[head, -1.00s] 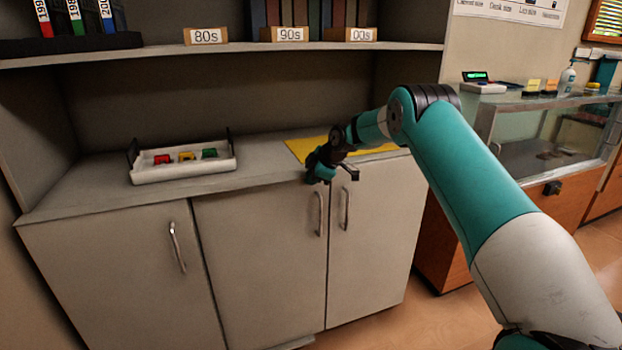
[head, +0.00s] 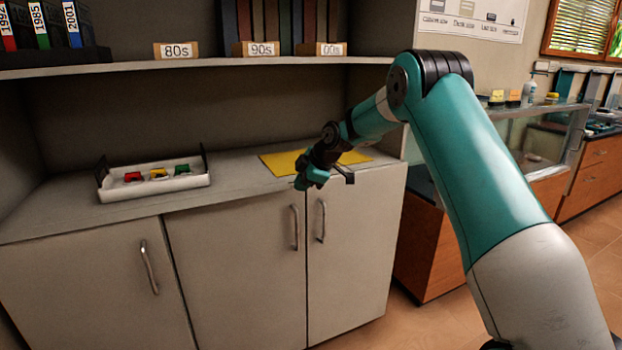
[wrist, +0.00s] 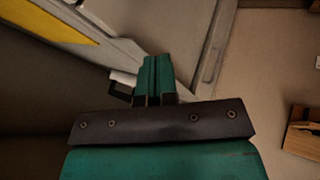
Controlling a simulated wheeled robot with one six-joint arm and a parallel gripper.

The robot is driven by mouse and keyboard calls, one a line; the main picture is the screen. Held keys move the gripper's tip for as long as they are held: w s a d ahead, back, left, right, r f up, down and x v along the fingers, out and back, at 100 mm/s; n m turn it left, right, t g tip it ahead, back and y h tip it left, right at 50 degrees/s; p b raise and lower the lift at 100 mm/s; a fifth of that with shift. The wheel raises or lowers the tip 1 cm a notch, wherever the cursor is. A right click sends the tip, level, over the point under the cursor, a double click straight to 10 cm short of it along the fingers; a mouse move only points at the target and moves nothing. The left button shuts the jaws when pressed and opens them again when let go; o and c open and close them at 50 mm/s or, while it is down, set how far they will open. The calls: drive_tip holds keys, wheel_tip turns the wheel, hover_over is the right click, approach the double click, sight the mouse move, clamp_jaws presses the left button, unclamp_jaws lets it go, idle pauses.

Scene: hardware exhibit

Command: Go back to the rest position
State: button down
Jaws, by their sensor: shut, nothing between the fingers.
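My gripper (head: 308,180) is at the front edge of the cabinet counter in the head view, near the yellow mat and above the cabinet doors. My arm is bent, with its elbow high at the right. In the wrist view my gripper (wrist: 155,62) shows its green fingers together, with nothing between them. Part of a cabinet front and a dark handle lie beyond the fingers there.
The yellow mat (head: 283,161) lies on the counter (head: 232,178). A white tray (head: 160,185) with red, yellow and green pieces stands at left. A shelf (head: 120,66) with labelled boxes hangs above. A glass display case (head: 545,140) stands at right, with open floor before it.

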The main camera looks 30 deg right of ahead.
drive_tip(key=s+a+r+m+g+y+p, duration=0.1)
drive_tip(key=s+a+r+m+g+p, duration=0.3)
drive_tip(key=s+a+r, duration=1.15)
drive_tip(key=s+a+r+m+g+p, duration=0.1)
drive_tip(key=s+a+p, duration=0.2)
drive_tip(key=s, duration=1.1)
drive_tip(key=s+a+r+m+g+p, duration=0.1)
drive_tip(key=s+a+m+p, duration=0.1)
drive_tip(key=s, duration=1.3)
drive_tip(key=a+p, duration=0.1)
drive_tip(key=a, duration=0.1)
drive_tip(key=shift+s+a, duration=0.2)
drive_tip(key=shift+a, duration=0.1)
drive_tip(key=shift+r, duration=0.1)
